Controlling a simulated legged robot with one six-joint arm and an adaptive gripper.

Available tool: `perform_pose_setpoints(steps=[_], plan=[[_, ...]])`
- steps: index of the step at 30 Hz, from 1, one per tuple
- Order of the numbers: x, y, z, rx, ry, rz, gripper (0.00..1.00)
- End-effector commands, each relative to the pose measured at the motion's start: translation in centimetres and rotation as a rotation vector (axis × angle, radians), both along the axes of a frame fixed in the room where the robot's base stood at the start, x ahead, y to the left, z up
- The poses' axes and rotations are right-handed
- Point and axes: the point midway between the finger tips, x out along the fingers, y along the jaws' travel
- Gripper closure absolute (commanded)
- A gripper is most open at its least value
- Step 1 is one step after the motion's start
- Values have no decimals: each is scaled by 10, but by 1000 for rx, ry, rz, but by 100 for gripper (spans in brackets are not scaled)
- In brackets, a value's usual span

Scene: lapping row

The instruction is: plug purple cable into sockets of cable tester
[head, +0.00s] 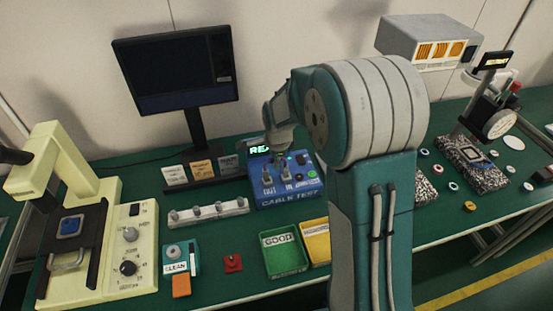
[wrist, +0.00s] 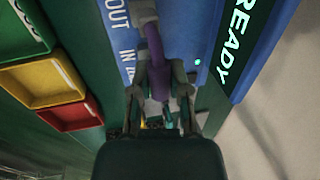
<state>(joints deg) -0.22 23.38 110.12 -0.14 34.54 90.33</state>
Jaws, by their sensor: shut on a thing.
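The cable tester (head: 297,201) is a blue box marked CABLE TEST in the middle of the bench, with upright grey fittings on top. In the wrist view its blue face (wrist: 206,18) shows OUT and IN lettering and a lit READY display. The purple cable (wrist: 154,50) runs between my fingers, with a grey connector (wrist: 143,12) at its upper end over the tester. My gripper (wrist: 160,76) is shut on the purple cable. In the head view my gripper (head: 281,137) is just above the tester's back part. I cannot tell whether any plug is seated.
A green GOOD bin (head: 284,266) and a yellow bin (head: 318,251) stand in front of the tester. A white rack (head: 208,212) is to its left, a monitor (head: 178,70) behind. A cream press (head: 128,280) stands at far left.

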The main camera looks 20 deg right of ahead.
Motion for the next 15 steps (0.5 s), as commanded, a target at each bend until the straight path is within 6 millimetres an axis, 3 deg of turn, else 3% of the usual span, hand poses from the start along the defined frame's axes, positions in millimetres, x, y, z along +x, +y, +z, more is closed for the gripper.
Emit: perform_pose_setpoints(steps=[15], plan=[[0,-5,0,0,0,0,100]])
